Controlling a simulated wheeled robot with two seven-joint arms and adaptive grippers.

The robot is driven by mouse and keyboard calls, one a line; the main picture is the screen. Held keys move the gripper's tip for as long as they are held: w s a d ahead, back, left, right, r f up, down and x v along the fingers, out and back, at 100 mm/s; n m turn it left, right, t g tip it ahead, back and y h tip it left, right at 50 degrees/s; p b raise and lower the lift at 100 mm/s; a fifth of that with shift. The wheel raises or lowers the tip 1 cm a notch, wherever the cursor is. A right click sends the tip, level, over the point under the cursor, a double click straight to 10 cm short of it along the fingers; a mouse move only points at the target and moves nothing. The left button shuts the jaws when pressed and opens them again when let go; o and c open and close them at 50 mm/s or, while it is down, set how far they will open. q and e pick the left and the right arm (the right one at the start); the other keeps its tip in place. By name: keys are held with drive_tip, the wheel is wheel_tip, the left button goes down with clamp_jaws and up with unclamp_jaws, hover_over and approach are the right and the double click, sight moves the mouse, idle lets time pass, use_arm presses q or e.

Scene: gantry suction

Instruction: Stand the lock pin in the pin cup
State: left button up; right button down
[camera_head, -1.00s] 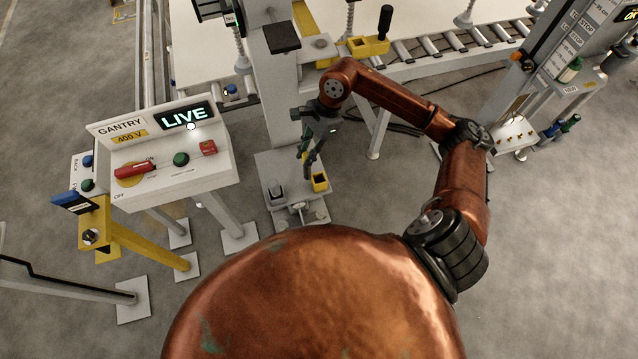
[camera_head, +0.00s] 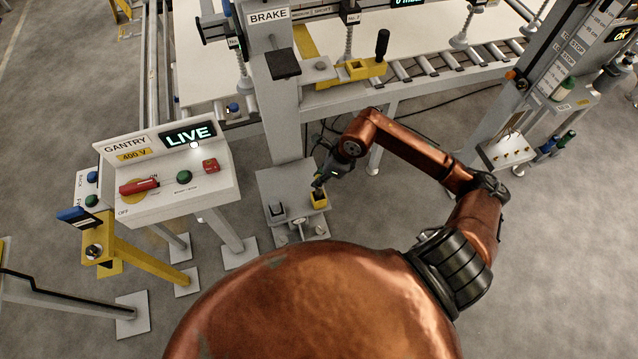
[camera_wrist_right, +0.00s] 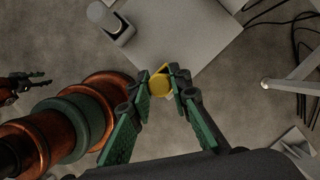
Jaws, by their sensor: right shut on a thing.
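The pin cup (camera_head: 319,201) is a small yellow square holder with a dark opening, on a grey base plate. My right gripper (camera_head: 319,183) is just above it in the head view. In the wrist view my right gripper (camera_wrist_right: 160,84) has its green fingers closed around a yellow round-ended piece, which appears to be the lock pin (camera_wrist_right: 157,86). The pin's lower part is hidden, and I cannot tell whether it touches the cup.
The grey base plate (camera_head: 264,184) also carries a grey block (camera_head: 276,213) left of the cup. A gantry control box (camera_head: 165,195) reading LIVE stands at left. A roller conveyor (camera_head: 440,67) runs behind. Dark cables lie on the floor behind the plate.

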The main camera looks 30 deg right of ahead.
wheel_tip(320, 180, down, 3)
drive_tip(key=shift+f, duration=0.3)
drive_tip(key=c, duration=2.3)
unclamp_jaws()
drive_tip(key=shift+f, duration=0.2)
drive_tip(key=o, duration=0.5)
drive_tip(key=shift+r, duration=0.1)
